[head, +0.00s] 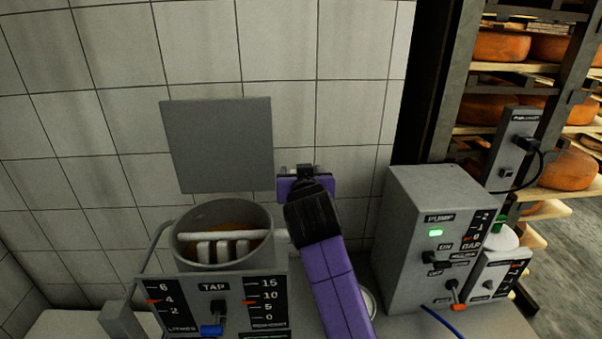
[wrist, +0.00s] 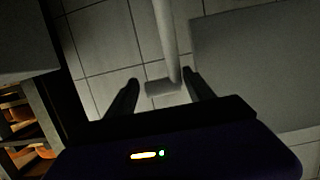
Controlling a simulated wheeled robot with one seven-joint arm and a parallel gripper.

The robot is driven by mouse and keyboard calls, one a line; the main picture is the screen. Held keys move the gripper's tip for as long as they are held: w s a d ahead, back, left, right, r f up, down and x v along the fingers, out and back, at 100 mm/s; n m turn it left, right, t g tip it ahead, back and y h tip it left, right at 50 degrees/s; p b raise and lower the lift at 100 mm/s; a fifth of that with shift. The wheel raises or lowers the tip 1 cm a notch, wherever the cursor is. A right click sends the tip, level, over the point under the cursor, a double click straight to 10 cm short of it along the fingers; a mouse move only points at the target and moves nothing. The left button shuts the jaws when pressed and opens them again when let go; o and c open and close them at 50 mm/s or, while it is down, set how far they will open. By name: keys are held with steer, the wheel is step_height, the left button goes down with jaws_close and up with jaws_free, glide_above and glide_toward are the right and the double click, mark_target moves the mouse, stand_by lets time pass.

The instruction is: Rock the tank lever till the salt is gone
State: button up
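The grey round tank (head: 184,252) stands left of centre in the head view, with brownish contents and a white slatted paddle (head: 222,246) inside. A short pale shaft (head: 282,236) leaves its right side and passes behind my arm. In the wrist view, a grey rod ending in a crosswise block (wrist: 163,87), seemingly the lever, reaches down between the fingers. My gripper (wrist: 160,88) is open, with a gap on each side of the block. In the head view, my purple wrist hides the fingers and most of the lever. No salt can be made out.
The tank's panel (head: 180,319) has a blue tap handle (head: 211,330) and red markers on litre and percent scales. A grey plate (head: 217,145) is above the tank. The pump box (head: 408,205), with a green light, stands right of my arm. Cheese shelves (head: 487,130) are at far right.

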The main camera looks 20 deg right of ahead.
steer(key=shift+a, duration=0.1)
steer(key=b+v, duration=0.1)
steer(key=v, duration=0.6)
steer(key=shift+s, duration=0.4)
stand_by(0.5)
